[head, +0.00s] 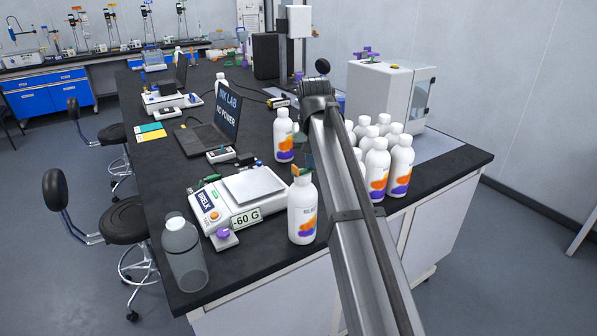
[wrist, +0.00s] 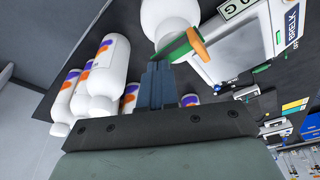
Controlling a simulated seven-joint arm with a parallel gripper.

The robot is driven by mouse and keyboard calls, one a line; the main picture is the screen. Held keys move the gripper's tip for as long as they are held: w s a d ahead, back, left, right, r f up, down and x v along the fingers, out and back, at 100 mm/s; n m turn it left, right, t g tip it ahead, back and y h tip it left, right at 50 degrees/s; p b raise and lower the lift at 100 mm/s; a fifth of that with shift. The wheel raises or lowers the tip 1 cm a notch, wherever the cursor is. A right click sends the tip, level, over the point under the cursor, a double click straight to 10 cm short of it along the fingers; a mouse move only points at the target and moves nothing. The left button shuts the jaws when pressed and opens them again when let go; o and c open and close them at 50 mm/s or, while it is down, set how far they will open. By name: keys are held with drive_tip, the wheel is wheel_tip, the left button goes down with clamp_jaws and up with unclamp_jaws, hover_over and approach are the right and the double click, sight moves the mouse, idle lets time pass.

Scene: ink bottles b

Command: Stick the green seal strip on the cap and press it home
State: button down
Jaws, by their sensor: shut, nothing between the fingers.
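A white bottle with an orange and purple label (head: 302,212) stands upright beside the scale near the bench's front edge. The green seal strip (wrist: 176,48) with an orange end (wrist: 198,44) lies at this bottle's top; in the head view the strip and orange end show small there. The bottle (wrist: 165,15) shows behind the strip in the wrist view; the cap is hidden, so I cannot tell how flat the strip sits. My gripper (wrist: 159,68) is shut and empty, its fingertips close beside the strip; contact is unclear.
A scale (head: 252,186) reading -60 G stands left of the bottle. A grey translucent bottle (head: 185,258) is at the front left corner. Several white bottles (head: 377,168) cluster at right, and another (head: 284,136) stands behind. A laptop (head: 212,128) is farther back.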

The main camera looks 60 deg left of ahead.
sight(303, 172)
drive_tip(key=shift+s, duration=0.1)
drive_tip(key=shift+s+f, duration=0.15)
drive_tip(key=shift+s, duration=1.05)
drive_tip(key=shift+d+f, duration=0.1)
drive_tip(key=shift+f, duration=0.05)
drive_tip(key=shift+w+a+v, duration=0.1)
drive_tip(key=shift+a+v, duration=0.1)
drive_tip(key=shift+v, duration=0.65)
drive_tip(key=shift+w+a+v, duration=0.1)
drive_tip(key=shift+a+v, duration=0.05)
drive_tip(key=shift+v, duration=0.7)
wheel_tip(303, 172, up, 5)
drive_tip(key=shift+w+a, duration=0.1)
